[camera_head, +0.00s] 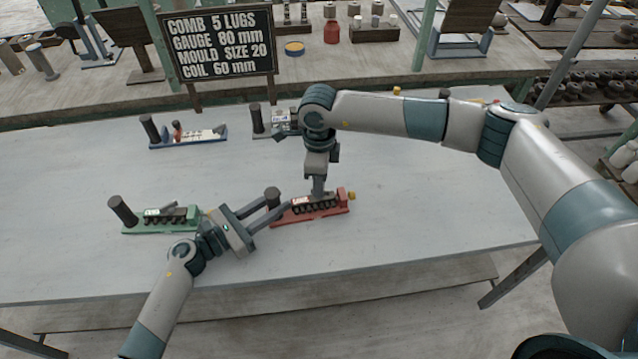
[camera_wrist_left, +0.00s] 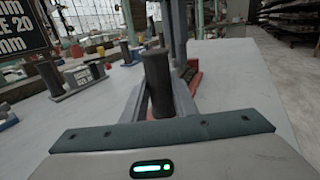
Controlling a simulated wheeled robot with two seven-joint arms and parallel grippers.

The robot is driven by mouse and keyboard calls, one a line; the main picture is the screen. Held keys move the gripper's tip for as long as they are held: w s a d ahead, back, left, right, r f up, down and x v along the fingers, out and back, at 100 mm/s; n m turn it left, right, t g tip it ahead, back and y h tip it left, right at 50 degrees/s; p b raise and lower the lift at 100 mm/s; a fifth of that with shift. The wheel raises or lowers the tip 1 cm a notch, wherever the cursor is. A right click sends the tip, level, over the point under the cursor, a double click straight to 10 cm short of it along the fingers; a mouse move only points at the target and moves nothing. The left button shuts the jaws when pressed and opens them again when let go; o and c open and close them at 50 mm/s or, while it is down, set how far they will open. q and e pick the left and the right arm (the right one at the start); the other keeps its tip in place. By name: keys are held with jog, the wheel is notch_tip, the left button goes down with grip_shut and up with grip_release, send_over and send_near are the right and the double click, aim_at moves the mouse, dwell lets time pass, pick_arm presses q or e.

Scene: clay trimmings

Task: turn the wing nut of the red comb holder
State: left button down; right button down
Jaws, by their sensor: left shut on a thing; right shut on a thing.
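The red comb holder (camera_head: 335,207) lies on the grey table, with a row of dark lugs along its top and a small yellow-orange knob at its right end. A dark upright cylinder (camera_head: 272,194) stands at its left end. My left gripper (camera_head: 277,208) is shut on this cylinder, which shows between its two fingers in the left wrist view (camera_wrist_left: 158,82). My right gripper (camera_head: 318,194) points down and is shut on a small part on top of the red holder. The fingers hide that part; it appears to be the wing nut.
A green holder (camera_head: 150,226) lies left of my left gripper. A blue holder (camera_head: 190,143) and a grey holder (camera_head: 262,133) lie farther back. A dark sign (camera_head: 218,42) stands behind them, reading 5 lugs, 80 mm, 20, 60 mm. The table front is clear.

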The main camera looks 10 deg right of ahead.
jog(key=n, duration=0.5)
jog(key=shift+n, duration=0.3)
jog(key=n, duration=0.5)
jog(key=shift+s+d+n, duration=0.1)
jog(key=shift+n, duration=0.2)
pick_arm(q)
jog(key=shift+f, duration=0.1)
jog(key=shift+a, duration=0.1)
pick_arm(e)
jog(key=c, duration=1.9)
grip_release()
jog(key=shift+r, duration=0.1)
notch_tip(320, 180, up, 12)
